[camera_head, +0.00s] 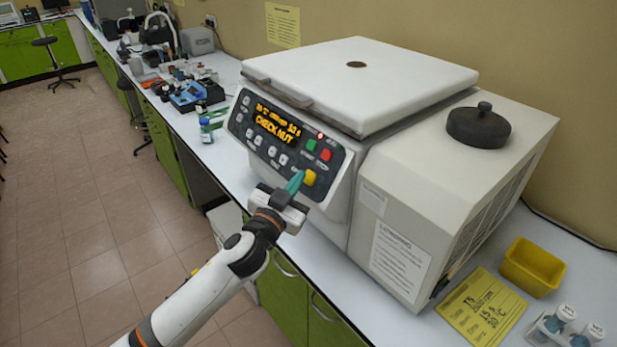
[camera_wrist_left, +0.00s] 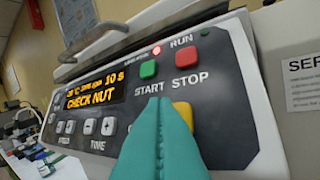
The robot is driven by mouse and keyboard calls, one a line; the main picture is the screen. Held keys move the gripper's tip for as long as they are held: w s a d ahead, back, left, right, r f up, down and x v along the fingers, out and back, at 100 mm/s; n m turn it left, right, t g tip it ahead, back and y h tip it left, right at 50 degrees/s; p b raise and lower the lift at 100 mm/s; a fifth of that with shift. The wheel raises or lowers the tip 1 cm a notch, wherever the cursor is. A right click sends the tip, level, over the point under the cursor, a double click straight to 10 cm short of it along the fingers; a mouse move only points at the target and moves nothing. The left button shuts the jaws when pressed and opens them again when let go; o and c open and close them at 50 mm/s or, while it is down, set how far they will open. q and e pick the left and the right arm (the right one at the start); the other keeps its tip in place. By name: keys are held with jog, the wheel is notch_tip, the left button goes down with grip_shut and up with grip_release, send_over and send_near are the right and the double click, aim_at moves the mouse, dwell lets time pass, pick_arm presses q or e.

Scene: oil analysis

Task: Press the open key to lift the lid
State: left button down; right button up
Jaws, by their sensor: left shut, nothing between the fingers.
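The centrifuge (camera_head: 370,150) stands on the bench with its white lid (camera_head: 360,80) down. Its sloped control panel (camera_head: 285,142) has a display (camera_head: 277,122) reading "CHECK NUT". The yellow key (camera_head: 310,178) is at the panel's lower right, and in the left wrist view the yellow key (camera_wrist_left: 184,115) is partly hidden by my fingers. My left gripper (camera_head: 296,182) is shut and empty, its teal fingertips just beside the yellow key; I cannot tell if they touch. The fingers (camera_wrist_left: 160,115) also show in the left wrist view. My right gripper is not in view.
A black knobbed cap (camera_head: 478,125) rests on the housing's right top. A yellow bin (camera_head: 532,267), a yellow note card (camera_head: 483,308) and capped tubes in a rack (camera_head: 566,327) are at the right. Bottles and tools crowd the bench at the left.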

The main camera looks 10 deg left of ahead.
pick_arm(q)
jog(key=shift+w+d+f, duration=0.1)
jog(key=shift+w+d+f, duration=0.1)
jog(key=shift+w+d, duration=0.05)
jog(key=shift+w, duration=0.05)
dwell(0.4)
jog(key=shift+w+d+f+b, duration=0.2)
jog(key=shift+w+b, duration=0.05)
jog(key=shift+b, duration=0.15)
dwell(0.5)
jog(key=shift+s+a+r, duration=0.1)
dwell(0.3)
jog(key=shift+s+a+r+p, duration=0.3)
jog(key=shift+s+a+p, duration=0.05)
jog(key=shift+s+p, duration=0.15)
jog(key=s+a+r+p, duration=0.2)
jog(key=s+p, duration=0.1)
jog(key=shift+s+a+r, duration=0.1)
jog(key=shift+a+r, duration=0.15)
jog(key=shift+r, duration=0.05)
